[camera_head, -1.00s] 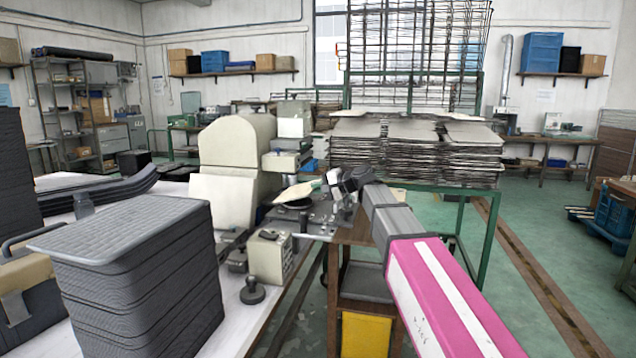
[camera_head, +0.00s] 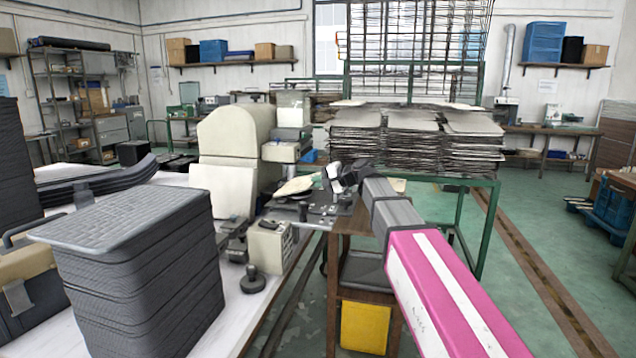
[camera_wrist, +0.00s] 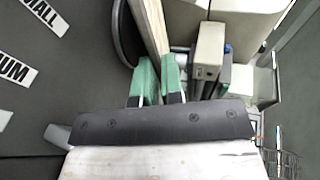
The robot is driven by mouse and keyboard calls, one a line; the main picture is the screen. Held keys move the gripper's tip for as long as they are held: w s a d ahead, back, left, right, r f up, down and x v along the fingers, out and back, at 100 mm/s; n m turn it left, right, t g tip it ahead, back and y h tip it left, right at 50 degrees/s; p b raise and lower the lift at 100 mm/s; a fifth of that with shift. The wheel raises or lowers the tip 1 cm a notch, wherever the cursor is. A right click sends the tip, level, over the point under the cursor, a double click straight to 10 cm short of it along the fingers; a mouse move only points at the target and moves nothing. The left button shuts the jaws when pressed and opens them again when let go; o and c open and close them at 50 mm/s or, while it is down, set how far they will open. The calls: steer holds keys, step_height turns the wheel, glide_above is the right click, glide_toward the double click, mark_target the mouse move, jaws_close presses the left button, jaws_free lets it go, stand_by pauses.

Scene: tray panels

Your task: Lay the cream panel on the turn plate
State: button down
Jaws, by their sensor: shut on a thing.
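The cream panel (camera_head: 296,186) is a thin pale sheet by the machine in the head view. In the wrist view the panel (camera_wrist: 151,28) shows nearly edge-on as a long strip. My gripper (camera_wrist: 159,80) is shut on it, with a green fingertip on each side. A round dark disc (camera_wrist: 124,35), which looks like the turn plate, lies close beside the panel's left side in the wrist view. In the head view the panel hides most of the plate area. I cannot tell whether panel and plate touch. The gripper is small and partly hidden in the head view.
A cream rounded machine (camera_head: 230,135) stands behind and left of the panel. A small cream box (camera_head: 270,247) and a black knob (camera_head: 252,281) are in front. A tall dark stack (camera_head: 140,275) fills the left foreground. A rack of panels (camera_head: 415,145) stands behind my arm.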

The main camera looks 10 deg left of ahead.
steer(key=shift+s+d+f, duration=0.1)
steer(key=shift+s+f, duration=0.2)
steer(key=shift+f, duration=0.55)
stand_by(0.9)
steer(key=c, duration=1.2)
jaws_free()
steer(key=shift+o, duration=0.2)
steer(key=v, duration=0.9)
steer(key=shift+d+r, duration=0.1)
steer(key=shift+r, duration=0.3)
steer(key=shift+s+d+r, duration=0.1)
steer(key=shift+d+r, duration=0.25)
steer(key=shift+d, duration=0.3)
